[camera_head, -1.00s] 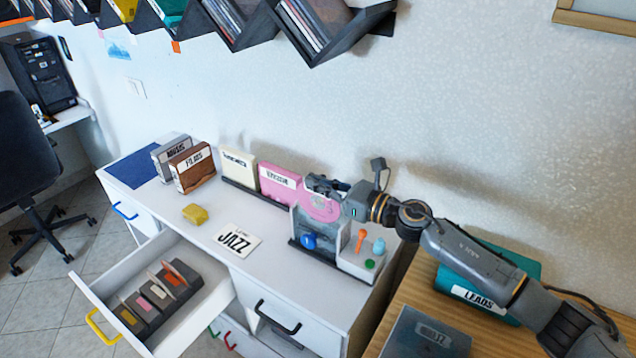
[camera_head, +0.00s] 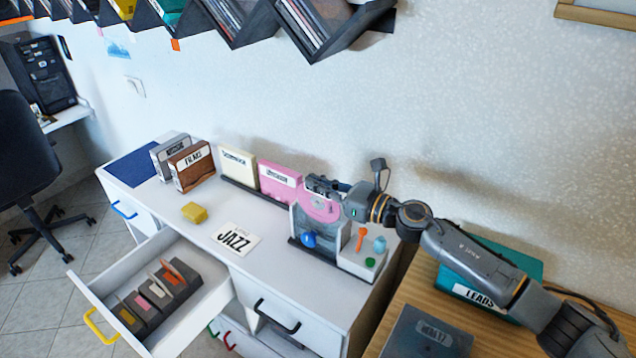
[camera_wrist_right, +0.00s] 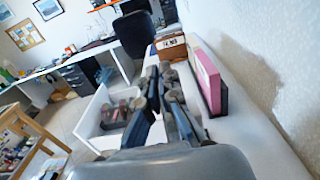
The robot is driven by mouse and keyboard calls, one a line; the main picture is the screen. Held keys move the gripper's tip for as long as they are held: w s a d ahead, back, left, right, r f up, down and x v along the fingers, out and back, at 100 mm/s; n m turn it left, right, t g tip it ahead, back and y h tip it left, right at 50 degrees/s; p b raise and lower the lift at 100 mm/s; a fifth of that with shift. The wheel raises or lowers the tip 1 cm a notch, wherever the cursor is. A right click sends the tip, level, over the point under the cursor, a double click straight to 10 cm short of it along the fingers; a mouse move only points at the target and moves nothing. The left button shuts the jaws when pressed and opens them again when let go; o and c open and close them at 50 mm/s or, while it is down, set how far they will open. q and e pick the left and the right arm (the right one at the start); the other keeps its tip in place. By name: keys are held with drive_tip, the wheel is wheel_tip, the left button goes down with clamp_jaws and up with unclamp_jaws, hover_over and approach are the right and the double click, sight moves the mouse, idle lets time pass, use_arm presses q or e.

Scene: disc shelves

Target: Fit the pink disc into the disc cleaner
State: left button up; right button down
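The pink disc (camera_head: 321,210) stands upright at the top of the disc cleaner (camera_head: 330,238), a grey box with a blue knob (camera_head: 309,239). The disc's lower part overlaps the cleaner's upper edge; I cannot tell how deep it sits. My right gripper (camera_head: 322,185) reaches in from the right and meets the disc's upper edge. In the right wrist view its fingers (camera_wrist_right: 160,72) are close together, seemingly shut on the disc, which is hidden there. My left gripper is out of view.
A pink case (camera_head: 281,186) and a cream case (camera_head: 238,166) stand left of the cleaner. A tray with small orange, blue and green items (camera_head: 369,246) adjoins its right. An open drawer (camera_head: 205,296) juts out at the front left. The wall is close behind.

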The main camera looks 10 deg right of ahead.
sight(318, 206)
drive_tip(key=shift+f+b, duration=3.25)
drive_tip(key=shift+f, duration=0.15)
drive_tip(key=shift+r+p, duration=0.75)
drive_tip(key=shift+r, duration=0.05)
drive_tip(key=shift+r+p, duration=2.2)
drive_tip(key=shift+r, duration=0.35)
drive_tip(key=shift+f+b, duration=2.05)
drive_tip(key=shift+b, duration=0.1)
